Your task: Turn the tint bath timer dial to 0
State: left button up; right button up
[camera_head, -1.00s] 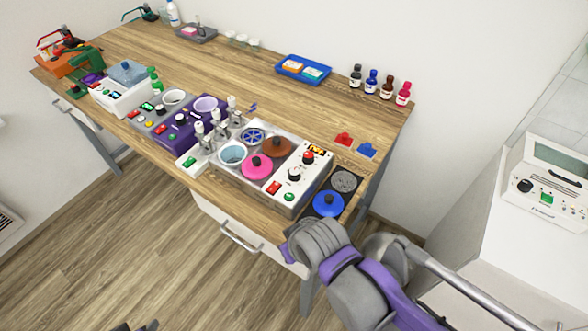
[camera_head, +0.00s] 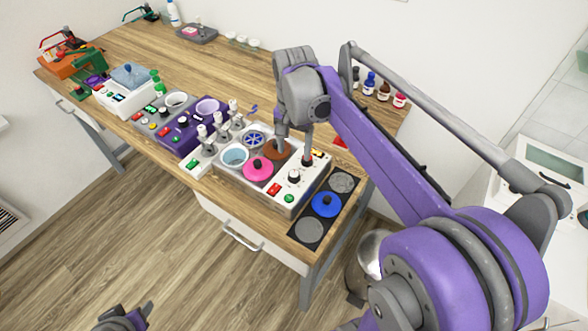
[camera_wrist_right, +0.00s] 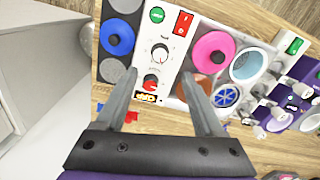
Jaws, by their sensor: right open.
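The tint bath (camera_head: 250,188) is a white unit on the table with a control panel on its right side. My left gripper (camera_head: 125,318) shows partly at the bottom edge.
Pink (camera_head: 258,169) and brown (camera_head: 276,150) lids sit on the bath. A blue lid (camera_head: 326,204) lies on a dark mat at the right. A red switch (camera_head: 273,189) and green button (camera_head: 289,198) share the panel. Bottles (camera_head: 384,91) stand behind my right arm.

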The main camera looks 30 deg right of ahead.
aim_at(294, 173)
notch_tip(294, 173, down, 9)
jog(key=shift+f, duration=0.2)
jog(key=shift+c, duration=0.2)
grip_shut()
